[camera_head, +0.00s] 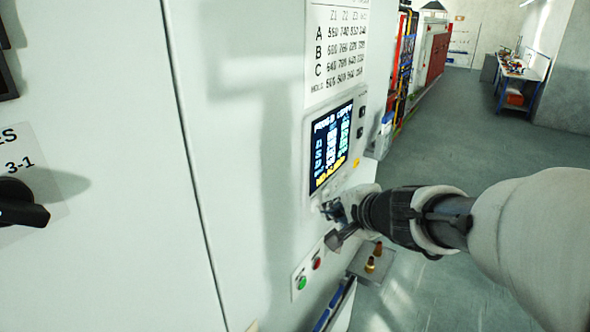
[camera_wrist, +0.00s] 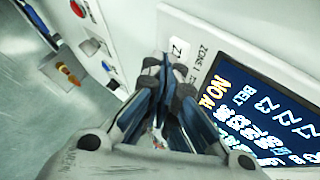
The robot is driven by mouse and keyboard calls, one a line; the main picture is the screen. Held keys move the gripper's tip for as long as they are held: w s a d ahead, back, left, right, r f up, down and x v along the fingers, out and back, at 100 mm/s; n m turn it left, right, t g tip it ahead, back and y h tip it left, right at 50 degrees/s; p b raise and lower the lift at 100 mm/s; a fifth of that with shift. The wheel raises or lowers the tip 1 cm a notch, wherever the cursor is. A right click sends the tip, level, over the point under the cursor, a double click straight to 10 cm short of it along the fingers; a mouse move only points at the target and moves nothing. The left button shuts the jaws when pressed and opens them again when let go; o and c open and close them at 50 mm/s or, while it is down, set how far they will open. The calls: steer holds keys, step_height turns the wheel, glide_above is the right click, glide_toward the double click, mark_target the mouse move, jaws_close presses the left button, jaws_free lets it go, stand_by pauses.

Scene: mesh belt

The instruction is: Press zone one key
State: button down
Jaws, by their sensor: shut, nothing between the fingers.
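The control panel has a lit screen (camera_head: 331,147) with rows of text, mounted on a pale cabinet wall. In the wrist view the white key marked Z1 (camera_wrist: 180,48) sits on the panel frame beside the screen (camera_wrist: 268,100). My gripper (camera_wrist: 168,72) is shut and empty, its fingertips close to the Z1 key at its lower left in the picture. I cannot tell whether they touch it. In the head view my gripper (camera_head: 334,212) is at the panel's lower edge and hides the keys there.
A printed chart (camera_head: 337,50) hangs above the screen. A green button (camera_head: 302,283) and a red button (camera_head: 317,263) sit below the panel. A black rotary knob (camera_head: 20,205) is at the left. Open floor lies right.

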steer(key=shift+w+a, duration=0.2)
steer(key=shift+a, duration=0.15)
stand_by(0.5)
steer(key=shift+d, duration=0.1)
steer(key=shift+s+d+b, duration=0.35)
steer(key=shift+s+d, duration=0.15)
steer(key=shift+d, duration=0.05)
steer(key=shift+d, duration=0.1)
steer(key=shift+s+d+b, duration=0.3)
steer(key=shift+s+d, duration=0.45)
steer(key=shift+d, duration=0.25)
steer(key=shift+s+d+b, duration=0.25)
steer(key=shift+s+d, duration=0.45)
steer(key=shift+d, duration=0.25)
